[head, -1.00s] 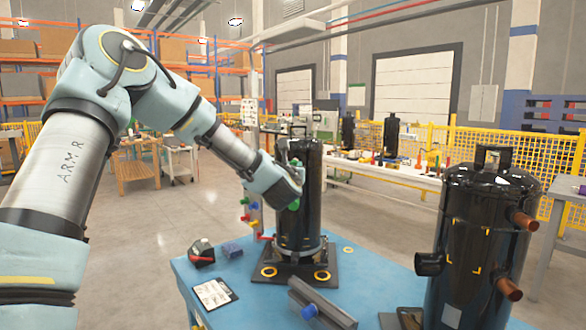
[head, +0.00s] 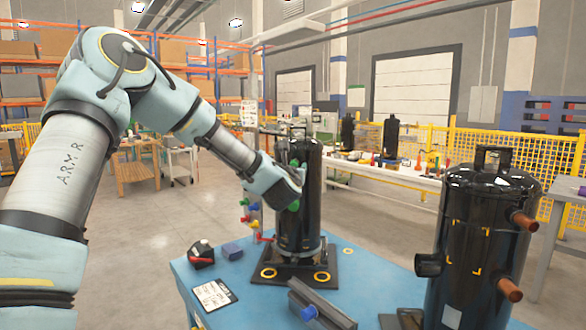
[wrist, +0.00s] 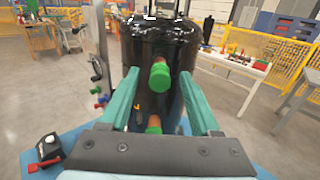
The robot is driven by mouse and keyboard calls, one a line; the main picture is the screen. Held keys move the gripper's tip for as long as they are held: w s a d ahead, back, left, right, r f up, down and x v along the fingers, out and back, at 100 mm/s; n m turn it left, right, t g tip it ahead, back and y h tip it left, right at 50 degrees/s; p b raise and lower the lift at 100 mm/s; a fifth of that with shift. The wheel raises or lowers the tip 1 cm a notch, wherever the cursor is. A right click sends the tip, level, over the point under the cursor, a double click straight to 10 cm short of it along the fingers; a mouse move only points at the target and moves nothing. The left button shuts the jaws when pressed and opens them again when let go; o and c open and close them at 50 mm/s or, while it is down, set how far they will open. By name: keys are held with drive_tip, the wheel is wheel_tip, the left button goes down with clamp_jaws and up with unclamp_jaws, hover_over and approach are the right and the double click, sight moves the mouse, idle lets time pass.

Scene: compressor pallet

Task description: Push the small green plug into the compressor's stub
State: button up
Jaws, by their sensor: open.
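The black compressor (head: 312,215) stands upright on a dark base plate on the blue table, and fills the middle of the wrist view (wrist: 150,45). A green plug (wrist: 158,77) sits at an orange-brown stub on its front, between my fingertips in the picture; how deep it sits is unclear. A second green piece (wrist: 154,130) with an orange-brown ring shows lower down, partly hidden by my gripper body. My gripper (wrist: 159,74) is open, its two teal fingers pointing at the compressor on either side of the upper plug. I see no finger touching the plug.
A second black compressor (head: 478,235) with copper pipe stubs stands at the right. A grey block (head: 322,305) with a blue end, a black-and-red tool (head: 201,254) and a white card (head: 213,294) lie on the blue table (head: 245,310). Coloured knobs stand left of the compressor.

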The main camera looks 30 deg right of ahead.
drive_tip(key=b+v, duration=0.3)
drive_tip(key=v, duration=0.8)
drive_tip(key=w+a+f+m+g+y, duration=0.1)
drive_tip(key=a+f+m+g+y, duration=0.5)
drive_tip(key=a+f+m, duration=0.95)
drive_tip(key=s+a+f+m+g+y, duration=0.1)
drive_tip(key=s+a+m, duration=0.3)
drive_tip(key=a, duration=0.4)
drive_tip(key=s+a+m+g+y+p, duration=0.1)
drive_tip(key=s+a+m+g, duration=0.3)
drive_tip(key=a, duration=0.4)
drive_tip(key=s+a+f+m+g+y, duration=0.1)
drive_tip(key=s+a+m+g, duration=0.1)
drive_tip(key=s+a+m, duration=0.3)
drive_tip(key=a+m, duration=0.1)
drive_tip(key=a, duration=0.2)
drive_tip(key=shift+s+a+f+m+y, duration=0.2)
drive_tip(key=shift+a+f+m+y, duration=0.05)
drive_tip(key=shift+f+m+y, duration=0.15)
